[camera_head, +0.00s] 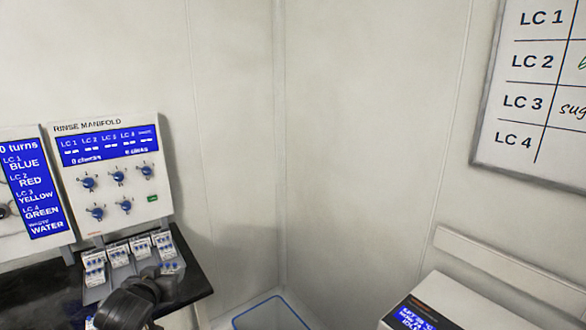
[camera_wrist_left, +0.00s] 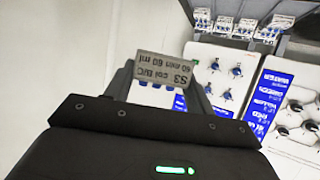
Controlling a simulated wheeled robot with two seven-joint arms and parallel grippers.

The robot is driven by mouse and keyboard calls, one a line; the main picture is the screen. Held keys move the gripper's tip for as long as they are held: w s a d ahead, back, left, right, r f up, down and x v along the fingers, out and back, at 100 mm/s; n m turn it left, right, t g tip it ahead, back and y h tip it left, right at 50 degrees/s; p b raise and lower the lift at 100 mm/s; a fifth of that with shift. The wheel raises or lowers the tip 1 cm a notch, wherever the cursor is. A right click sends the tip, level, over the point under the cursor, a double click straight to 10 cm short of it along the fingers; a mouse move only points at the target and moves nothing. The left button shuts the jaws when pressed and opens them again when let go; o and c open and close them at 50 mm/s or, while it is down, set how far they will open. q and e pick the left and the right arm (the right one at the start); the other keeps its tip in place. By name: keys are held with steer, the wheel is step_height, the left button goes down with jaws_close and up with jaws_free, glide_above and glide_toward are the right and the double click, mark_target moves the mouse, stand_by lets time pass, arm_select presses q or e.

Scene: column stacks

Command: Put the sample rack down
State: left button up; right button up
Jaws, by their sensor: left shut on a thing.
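My left gripper (camera_head: 152,284) is at the lower left of the head view, in front of a dark bench. In the left wrist view it is shut on the sample rack (camera_wrist_left: 164,70). The rack's grey label reads upside down: S3, col B/C, 40 min 60 ml. The label face hides most of the rack's body. The fingers show on both sides of the label. In the head view the gripper and arm hide most of the held rack, and I cannot tell its exact outline. My right gripper is not in view.
The rinse manifold panel (camera_head: 110,170) with knobs stands at the back of the black bench (camera_head: 35,290). Several small white units with blue parts (camera_head: 118,254) line its foot. A blue-rimmed bin (camera_head: 270,314) is right of the bench. A white instrument (camera_head: 450,300) stands lower right.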

arm_select(q)
steer(key=s+d+r+m+h, duration=0.1)
steer(key=s+d+r, duration=0.2)
steer(key=d+r, duration=0.2)
steer(key=s+d+r+h, duration=0.1)
steer(key=s+d+r, duration=0.2)
steer(key=d+r, duration=0.25)
step_height(320, 180, down, 8)
steer(key=b, duration=0.7)
steer(key=shift+a+r, duration=0.15)
steer(key=shift+a, duration=0.15)
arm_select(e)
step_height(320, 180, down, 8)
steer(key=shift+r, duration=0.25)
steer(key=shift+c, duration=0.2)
